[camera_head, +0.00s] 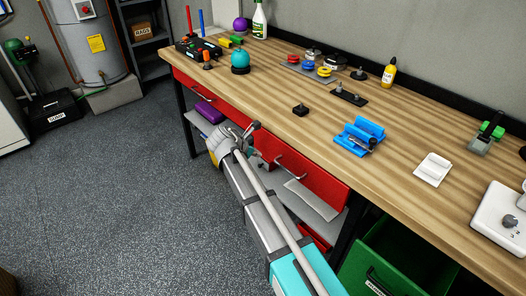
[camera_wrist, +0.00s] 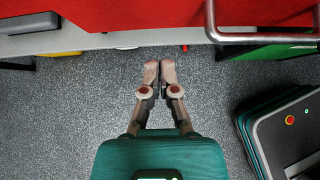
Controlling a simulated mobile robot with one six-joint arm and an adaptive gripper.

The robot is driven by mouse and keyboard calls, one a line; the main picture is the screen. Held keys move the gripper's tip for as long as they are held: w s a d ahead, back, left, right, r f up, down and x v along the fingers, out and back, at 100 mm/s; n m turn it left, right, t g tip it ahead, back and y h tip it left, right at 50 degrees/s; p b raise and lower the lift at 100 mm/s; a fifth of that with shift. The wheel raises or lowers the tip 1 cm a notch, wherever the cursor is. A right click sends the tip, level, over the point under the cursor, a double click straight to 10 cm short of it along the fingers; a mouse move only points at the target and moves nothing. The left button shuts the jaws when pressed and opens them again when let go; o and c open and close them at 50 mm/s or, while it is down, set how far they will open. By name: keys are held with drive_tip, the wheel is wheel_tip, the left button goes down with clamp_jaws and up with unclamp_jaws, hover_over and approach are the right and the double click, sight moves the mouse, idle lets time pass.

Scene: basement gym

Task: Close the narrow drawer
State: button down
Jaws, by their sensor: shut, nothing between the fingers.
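A green drawer (camera_head: 352,272) stands pulled out under the right part of the bench, its dark inside showing. A red drawer front (camera_head: 325,182) with a metal bar handle (camera_head: 291,166) is left of it; I cannot tell how far it stands out, nor which drawer is the narrow one. In the wrist view the red front (camera_wrist: 130,14) spans the top, with its handle (camera_wrist: 262,36) at upper right and a green edge (camera_wrist: 282,52) below that. My gripper (camera_wrist: 160,68) is shut and empty, its tips below the red front in the picture.
The wooden bench top (camera_head: 330,95) carries several small items, including a blue holder (camera_head: 360,135). A grey shelf (camera_head: 200,128) under the bench bears a purple box (camera_head: 208,112). A dark bench leg (camera_head: 184,120) stands at the left. The speckled floor (camera_head: 130,190) left of the bench is clear.

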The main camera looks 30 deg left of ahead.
drive_tip(key=p+v, duration=0.5)
drive_tip(key=v, duration=0.3)
drive_tip(key=shift+r, duration=0.15)
drive_tip(key=shift+d, duration=0.1)
drive_tip(key=shift+d, duration=0.1)
